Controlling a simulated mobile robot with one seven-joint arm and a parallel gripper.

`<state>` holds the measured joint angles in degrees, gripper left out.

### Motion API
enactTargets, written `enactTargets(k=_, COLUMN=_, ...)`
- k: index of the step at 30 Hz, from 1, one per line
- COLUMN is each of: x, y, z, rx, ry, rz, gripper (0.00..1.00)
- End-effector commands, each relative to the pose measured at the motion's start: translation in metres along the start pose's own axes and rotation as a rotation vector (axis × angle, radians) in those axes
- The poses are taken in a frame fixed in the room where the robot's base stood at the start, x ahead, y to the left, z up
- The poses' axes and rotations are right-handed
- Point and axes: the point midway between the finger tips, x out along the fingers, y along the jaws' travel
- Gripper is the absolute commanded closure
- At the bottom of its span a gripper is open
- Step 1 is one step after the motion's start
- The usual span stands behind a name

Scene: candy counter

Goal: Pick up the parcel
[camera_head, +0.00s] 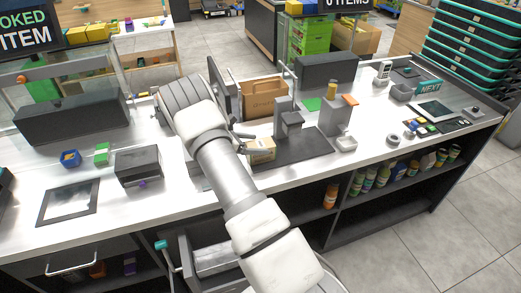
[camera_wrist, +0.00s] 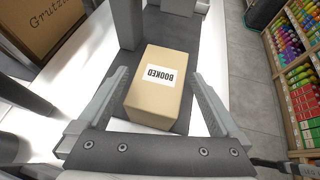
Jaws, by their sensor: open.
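The parcel (camera_wrist: 153,98) is a small tan cardboard box with a white "BOOKED" label on top. It lies on the dark mat on the counter and also shows in the head view (camera_head: 262,150), partly hidden by my arm. My gripper (camera_wrist: 160,92) is open, with one finger on each side of the parcel in the wrist view. The fingers look apart from its sides. In the head view my gripper (camera_head: 246,142) is just left of the parcel, mostly hidden by the wrist.
A black box (camera_head: 138,163) and a blue container (camera_head: 70,158) stand on the left. The counter front (camera_head: 375,151) is partly clear.

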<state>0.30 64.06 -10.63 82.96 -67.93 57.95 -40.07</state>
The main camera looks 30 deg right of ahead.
Motion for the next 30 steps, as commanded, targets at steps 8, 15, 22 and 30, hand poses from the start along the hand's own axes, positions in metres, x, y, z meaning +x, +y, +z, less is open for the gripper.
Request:
enactTargets(k=8, x=-0.0006, y=0.0001, z=-0.0005, rx=0.0, ry=0.0, rz=0.001, gripper=0.25)
enactTargets(k=15, x=-0.0007, y=0.0, z=-0.0008, rx=-0.001, ry=0.0, rz=0.0, gripper=0.68)
enactTargets(k=22, x=-0.0008, y=0.0001, z=-0.0003, rx=-0.001, ry=-0.001, rz=0.0, gripper=1.0)
enactTargets(k=30, x=-0.0048, y=0.0004, z=0.0063, rx=0.001, ry=0.0, rz=0.001, gripper=1.0)
